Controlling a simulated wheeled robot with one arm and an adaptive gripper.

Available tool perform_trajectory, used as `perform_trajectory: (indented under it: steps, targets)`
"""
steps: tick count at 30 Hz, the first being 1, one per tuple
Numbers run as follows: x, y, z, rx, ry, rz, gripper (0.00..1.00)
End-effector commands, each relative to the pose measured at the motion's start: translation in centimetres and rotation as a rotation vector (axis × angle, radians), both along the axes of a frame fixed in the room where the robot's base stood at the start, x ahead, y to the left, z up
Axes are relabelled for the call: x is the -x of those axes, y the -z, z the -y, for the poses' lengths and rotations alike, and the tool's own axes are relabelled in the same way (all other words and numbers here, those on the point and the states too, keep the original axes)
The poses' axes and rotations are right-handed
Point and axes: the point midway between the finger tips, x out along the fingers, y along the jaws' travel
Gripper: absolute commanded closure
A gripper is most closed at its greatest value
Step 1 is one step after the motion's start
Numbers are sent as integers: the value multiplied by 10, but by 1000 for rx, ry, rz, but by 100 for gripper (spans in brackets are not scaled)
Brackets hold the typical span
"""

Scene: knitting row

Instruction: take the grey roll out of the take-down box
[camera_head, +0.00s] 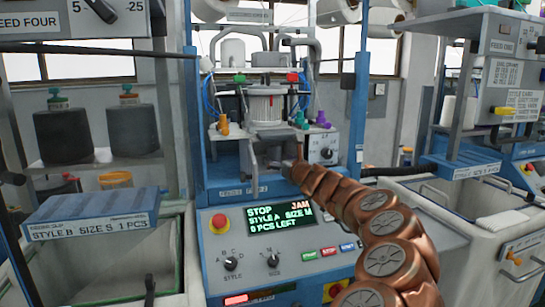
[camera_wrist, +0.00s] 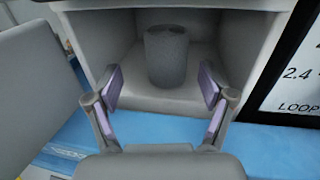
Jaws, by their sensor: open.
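The grey roll (camera_wrist: 167,58) stands upright inside the take-down box (camera_wrist: 95,32), a light-walled recess open at the front, in the wrist view. My gripper (camera_wrist: 162,85) is open at the mouth of the box, one finger on each side of the roll. The roll is between and beyond the fingertips, and I see no contact. In the head view my gripper (camera_head: 285,155) reaches the middle of the machine, above the control panel. The roll cannot be made out there.
A blue ledge (camera_wrist: 130,130) runs below the box, with a dial panel (camera_head: 324,147) close on its right. The sloped control panel (camera_head: 280,225) shows STOP and JAM in the head view. A grey bin (camera_head: 110,270) with a blue label board (camera_head: 92,212) stands at left.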

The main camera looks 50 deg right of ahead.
Motion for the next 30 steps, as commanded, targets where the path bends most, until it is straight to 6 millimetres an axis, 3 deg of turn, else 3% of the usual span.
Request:
perform_trajectory:
  steps: [30]
  targets:
    - [-53,-9,28,2,4,2,19]
